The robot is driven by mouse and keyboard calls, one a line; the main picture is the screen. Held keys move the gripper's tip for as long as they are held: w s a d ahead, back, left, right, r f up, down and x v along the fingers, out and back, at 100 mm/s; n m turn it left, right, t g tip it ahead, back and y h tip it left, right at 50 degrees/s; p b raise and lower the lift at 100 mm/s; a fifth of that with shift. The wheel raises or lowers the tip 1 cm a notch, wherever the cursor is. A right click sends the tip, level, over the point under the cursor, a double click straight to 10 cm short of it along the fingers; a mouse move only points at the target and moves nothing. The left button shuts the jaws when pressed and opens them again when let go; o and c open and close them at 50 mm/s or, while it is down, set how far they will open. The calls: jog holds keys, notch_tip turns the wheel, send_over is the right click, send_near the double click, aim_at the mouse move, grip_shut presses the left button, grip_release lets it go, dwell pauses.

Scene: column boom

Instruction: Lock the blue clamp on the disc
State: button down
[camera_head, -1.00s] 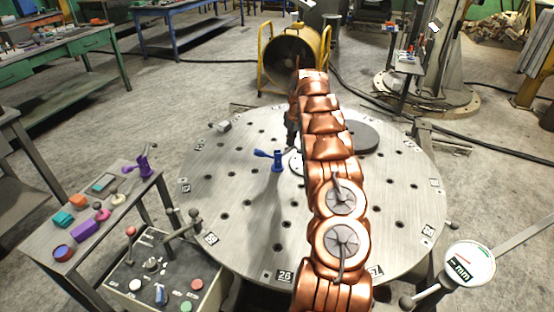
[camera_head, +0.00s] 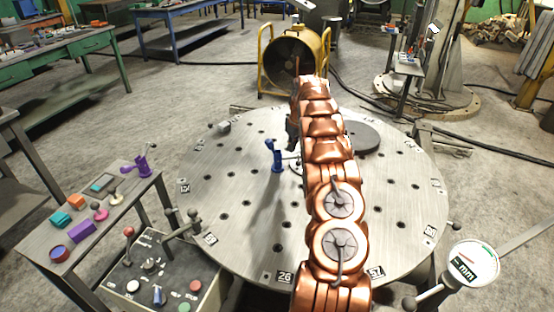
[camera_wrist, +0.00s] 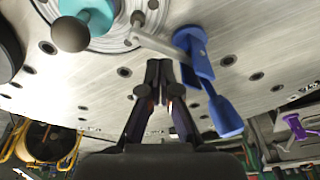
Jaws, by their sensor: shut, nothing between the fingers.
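The blue clamp (camera_head: 277,163) stands on the large round perforated metal disc (camera_head: 240,220), left of my arm. Its blue lever points up and slightly left in the head view. In the wrist view the clamp (camera_wrist: 194,46) is right of my gripper, with its lever (camera_wrist: 224,114) reaching down and right. A grey clamp bar (camera_wrist: 160,45) reaches left toward the ringed centre plate. My gripper (camera_wrist: 159,68) is shut and empty, beside the clamp with a small visible gap. In the head view my arm hides most of the gripper. Whether the bar presses on anything is unclear.
A teal part with a dark ball knob (camera_wrist: 72,33) sits at the disc's centre. A dark round plate (camera_head: 358,137) lies behind my arm. A side table at left holds a purple clamp (camera_head: 144,162) and small parts. A control box (camera_head: 160,275) and dial gauge (camera_head: 473,264) flank the disc.

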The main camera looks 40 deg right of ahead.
jog(key=shift+r, duration=0.1)
jog(key=shift+r, duration=2.1)
jog(key=shift+r+p, duration=0.65)
jog(key=shift+r, duration=0.7)
jog(key=shift+a, duration=0.1)
